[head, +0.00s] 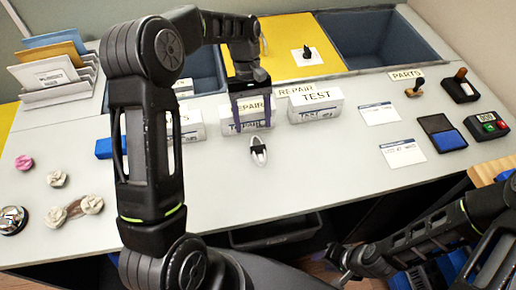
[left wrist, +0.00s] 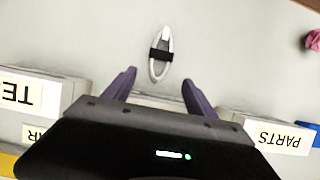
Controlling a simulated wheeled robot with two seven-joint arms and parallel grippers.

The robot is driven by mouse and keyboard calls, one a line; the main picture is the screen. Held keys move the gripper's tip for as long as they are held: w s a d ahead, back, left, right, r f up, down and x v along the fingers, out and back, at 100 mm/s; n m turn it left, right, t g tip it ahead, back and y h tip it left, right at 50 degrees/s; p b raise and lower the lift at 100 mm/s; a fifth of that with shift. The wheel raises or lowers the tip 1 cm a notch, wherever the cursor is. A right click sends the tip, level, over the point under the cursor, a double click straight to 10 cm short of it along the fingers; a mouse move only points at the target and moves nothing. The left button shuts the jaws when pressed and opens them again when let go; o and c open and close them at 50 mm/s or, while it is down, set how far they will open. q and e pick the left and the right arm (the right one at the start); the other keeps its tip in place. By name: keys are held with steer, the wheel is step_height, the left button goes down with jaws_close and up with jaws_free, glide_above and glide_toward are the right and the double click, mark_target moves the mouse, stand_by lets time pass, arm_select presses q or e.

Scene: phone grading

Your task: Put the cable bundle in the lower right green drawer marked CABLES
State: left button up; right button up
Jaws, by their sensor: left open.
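The cable bundle (head: 258,150) is a small white oval loop with a black band, lying on the grey table in front of the white boxes. It also shows in the left wrist view (left wrist: 161,55), just past the fingertips. My left gripper (head: 252,125) is open and empty, pointing down, with its purple fingers above and slightly behind the bundle. The fingers are apart on either side in the left wrist view (left wrist: 158,82) and do not touch it. My right arm is low at the right; its fingers cannot be made out clearly. No green drawer marked CABLES can be seen.
White boxes marked REPAIR (head: 228,117) and TEST (head: 316,106) stand close behind the bundle. Blue-grey bins are sunk at the back. Cards, a blue ink pad (head: 448,140) and stamps lie to the right. Crumpled pieces (head: 57,178) lie left. The table's front middle is clear.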

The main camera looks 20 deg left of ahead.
mark_target(256, 140)
arm_select(q)
steer(key=x, duration=0.5)
steer(key=shift+d+f+p, duration=0.1)
steer(key=shift+d+p, duration=0.1)
steer(key=shift+p, duration=0.2)
steer(key=shift+c, duration=0.5)
jaws_close()
